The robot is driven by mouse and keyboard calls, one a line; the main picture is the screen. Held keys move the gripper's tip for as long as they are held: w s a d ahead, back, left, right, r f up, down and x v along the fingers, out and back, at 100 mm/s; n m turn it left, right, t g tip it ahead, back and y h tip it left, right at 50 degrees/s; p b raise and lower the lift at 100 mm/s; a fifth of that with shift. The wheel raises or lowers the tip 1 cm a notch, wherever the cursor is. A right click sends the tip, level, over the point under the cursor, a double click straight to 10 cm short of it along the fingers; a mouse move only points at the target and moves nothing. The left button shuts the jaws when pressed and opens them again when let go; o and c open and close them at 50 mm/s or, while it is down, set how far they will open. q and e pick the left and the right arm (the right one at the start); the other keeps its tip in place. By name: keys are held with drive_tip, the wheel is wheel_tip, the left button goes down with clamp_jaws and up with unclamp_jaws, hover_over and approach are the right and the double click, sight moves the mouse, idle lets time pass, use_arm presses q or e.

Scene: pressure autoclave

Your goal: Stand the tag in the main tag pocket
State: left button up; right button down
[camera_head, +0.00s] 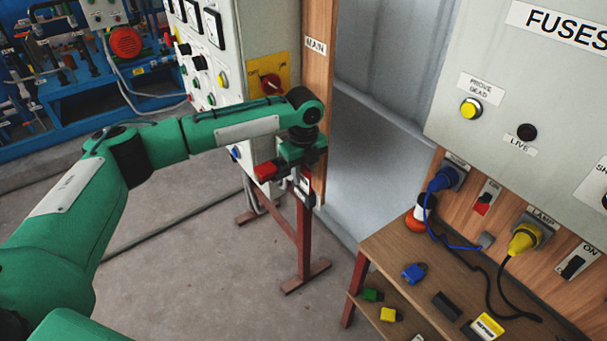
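My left gripper (303,190) hangs at the end of the green arm, pointing down in front of the wooden board (319,95) that bears the MAIN label (316,46). It seems shut on a small white and red tag (305,184), mostly covered by the fingers. The main tag pocket cannot be made out; the wrist and gripper cover the lower part of the board. A red block (265,171) shows just left of the gripper; I cannot tell what it belongs to. My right gripper is not in view.
The grey control cabinet (236,60) with a red switch on a yellow plate (269,75) stands behind my wrist. At right, a wooden bench (385,245) holds padlocks, including a blue one (414,272), below the FUSES box (500,90). Cables hang there.

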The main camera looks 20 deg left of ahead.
use_arm(q)
wheel_tip(320, 180, up, 11)
drive_tip(key=b, duration=0.3)
drive_tip(key=shift+f, duration=0.15)
drive_tip(key=shift+r, duration=0.45)
